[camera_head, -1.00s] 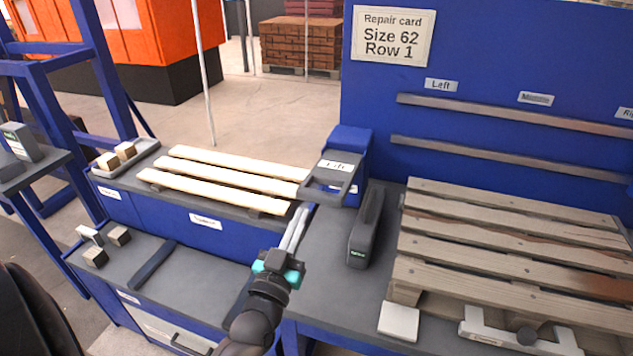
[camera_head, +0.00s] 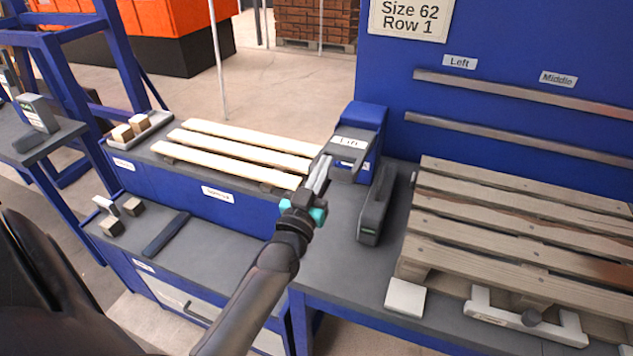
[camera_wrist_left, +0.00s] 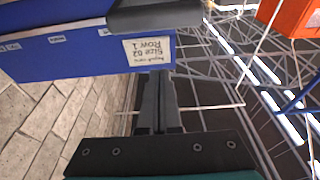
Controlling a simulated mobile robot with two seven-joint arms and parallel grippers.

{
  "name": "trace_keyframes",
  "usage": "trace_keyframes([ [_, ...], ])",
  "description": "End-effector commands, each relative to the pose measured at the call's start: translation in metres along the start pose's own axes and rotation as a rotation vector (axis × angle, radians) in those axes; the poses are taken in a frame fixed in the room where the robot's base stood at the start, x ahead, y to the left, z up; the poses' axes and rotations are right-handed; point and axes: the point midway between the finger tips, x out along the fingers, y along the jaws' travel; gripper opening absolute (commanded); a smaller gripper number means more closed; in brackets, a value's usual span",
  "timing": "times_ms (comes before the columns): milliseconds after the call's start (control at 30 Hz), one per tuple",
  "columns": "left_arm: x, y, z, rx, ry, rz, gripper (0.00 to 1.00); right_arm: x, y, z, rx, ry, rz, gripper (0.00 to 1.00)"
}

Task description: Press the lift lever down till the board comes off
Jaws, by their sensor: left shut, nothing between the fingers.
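The lift lever (camera_head: 345,172) is a grey loop handle with a "Lift" label, on a blue housing (camera_head: 362,118) at the bench's middle. My left gripper (camera_head: 321,170) is shut and empty, its fingertips at the lever's left edge; I cannot tell if they touch it. In the left wrist view the shut fingers (camera_wrist_left: 158,103) point toward a dark grey bar (camera_wrist_left: 155,16), perhaps part of the lever. A weathered pallet (camera_head: 520,225) with several boards lies right of the lever; no board looks clearly raised. My right gripper is not in view.
A dark grey tool (camera_head: 375,208) lies between lever and pallet. A white block (camera_head: 405,297) and a white handled piece (camera_head: 525,318) are at the pallet's front. Pale boards (camera_head: 235,160) lie left. A blue panel (camera_head: 480,35) stands behind.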

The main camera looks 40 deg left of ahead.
Motion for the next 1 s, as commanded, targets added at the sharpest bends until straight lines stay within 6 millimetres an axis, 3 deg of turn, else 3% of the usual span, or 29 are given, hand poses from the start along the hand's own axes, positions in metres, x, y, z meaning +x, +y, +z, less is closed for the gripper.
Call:
trace_keyframes([
  [233, 0.039, 0.0, 0.001, 0.001, 0.0, 0.0, 0.0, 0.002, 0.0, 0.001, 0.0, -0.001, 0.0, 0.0],
  [333, 0.029, 0.0, 0.023, 0.003, -0.006, 0.001, 0.0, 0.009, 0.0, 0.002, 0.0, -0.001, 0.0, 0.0],
  [500, 0.024, 0.0, 0.036, 0.002, -0.002, 0.001, 0.0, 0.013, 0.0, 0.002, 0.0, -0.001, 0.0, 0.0],
  [1000, 0.022, 0.0, 0.04, 0.001, 0.003, 0.0, 0.0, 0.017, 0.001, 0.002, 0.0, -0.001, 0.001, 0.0],
])
